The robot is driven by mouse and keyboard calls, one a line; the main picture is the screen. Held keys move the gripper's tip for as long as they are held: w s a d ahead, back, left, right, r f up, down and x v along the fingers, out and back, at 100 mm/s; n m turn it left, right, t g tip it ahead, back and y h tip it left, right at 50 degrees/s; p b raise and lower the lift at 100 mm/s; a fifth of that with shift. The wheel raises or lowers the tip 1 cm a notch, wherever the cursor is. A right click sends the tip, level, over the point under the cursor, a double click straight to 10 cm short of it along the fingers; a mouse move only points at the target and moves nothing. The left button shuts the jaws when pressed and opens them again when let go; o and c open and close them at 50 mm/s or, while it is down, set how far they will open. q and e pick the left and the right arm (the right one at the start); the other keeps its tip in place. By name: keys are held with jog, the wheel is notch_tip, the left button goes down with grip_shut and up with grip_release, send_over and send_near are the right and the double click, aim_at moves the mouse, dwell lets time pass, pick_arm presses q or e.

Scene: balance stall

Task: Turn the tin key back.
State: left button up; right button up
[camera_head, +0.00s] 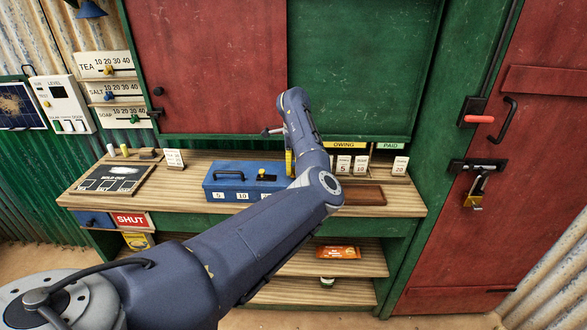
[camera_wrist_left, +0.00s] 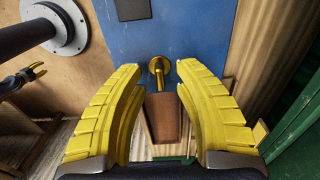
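The blue tin (camera_head: 228,183) stands on the counter, with a dark handle and number tags. Its blue surface (camera_wrist_left: 178,22) also fills the top middle of the left wrist view. The brass-coloured key (camera_wrist_left: 157,68) sits at the tin's edge there; its exact turn is hard to tell. My left gripper (camera_wrist_left: 160,95) is open, its yellow fingers on either side of the key with gaps between. In the head view my left gripper (camera_head: 290,164) is at the tin's right end and the key is hidden. A yellow-tipped shape at the wrist view's left edge may be my right gripper (camera_wrist_left: 25,78).
A brown tray (camera_head: 372,197) lies right of the tin, below the OWING and PAID strips with number cards (camera_head: 343,164). Clear counter lies between board and tin.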

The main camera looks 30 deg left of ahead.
pick_arm(q)
jog(key=shift+f, duration=0.3)
jog(key=shift+c, duration=0.2)
grip_shut()
